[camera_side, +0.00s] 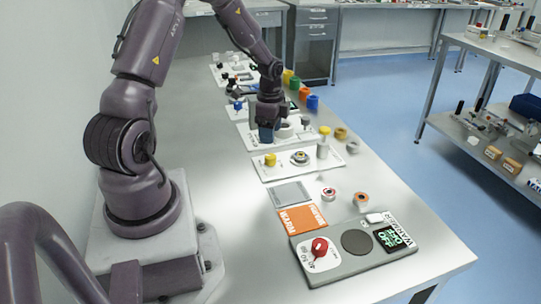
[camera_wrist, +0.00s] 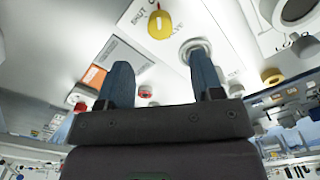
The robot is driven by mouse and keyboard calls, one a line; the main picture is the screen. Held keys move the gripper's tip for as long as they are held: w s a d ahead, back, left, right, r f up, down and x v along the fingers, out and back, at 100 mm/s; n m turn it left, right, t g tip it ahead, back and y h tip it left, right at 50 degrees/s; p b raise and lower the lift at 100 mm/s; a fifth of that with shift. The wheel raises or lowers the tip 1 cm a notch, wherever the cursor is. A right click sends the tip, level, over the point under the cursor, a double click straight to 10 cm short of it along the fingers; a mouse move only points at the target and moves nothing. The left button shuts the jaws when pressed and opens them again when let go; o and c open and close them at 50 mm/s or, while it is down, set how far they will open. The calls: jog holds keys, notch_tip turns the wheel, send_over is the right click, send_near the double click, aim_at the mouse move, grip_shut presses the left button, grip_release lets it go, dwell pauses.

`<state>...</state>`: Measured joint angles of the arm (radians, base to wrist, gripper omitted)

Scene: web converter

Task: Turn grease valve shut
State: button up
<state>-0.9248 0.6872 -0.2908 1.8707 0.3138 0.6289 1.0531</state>
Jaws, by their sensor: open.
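The grease valve appears as a yellow knob (camera_side: 270,160) on a white plate (camera_side: 279,174) in the side view. In the wrist view the yellow knob (camera_wrist: 160,27) is near the top, with the lettering "SHUT" printed beside it. My gripper (camera_side: 266,138) hangs pointing down, just behind the knob in the side view and apart from it. In the wrist view my gripper (camera_wrist: 160,80) shows two blue fingers spread wide with nothing between them. The knob lies beyond the fingertips.
A round fitting (camera_side: 300,157) and a white post with a yellow top (camera_side: 323,143) stand right of the knob. Another white plate with round parts lies under my gripper. A grey panel with a red knob (camera_side: 319,248) is at the front.

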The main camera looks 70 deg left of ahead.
aim_at(270, 156)
notch_tip(270, 156, down, 9)
jog(key=shift+r, duration=0.2)
jog(key=c, duration=0.9)
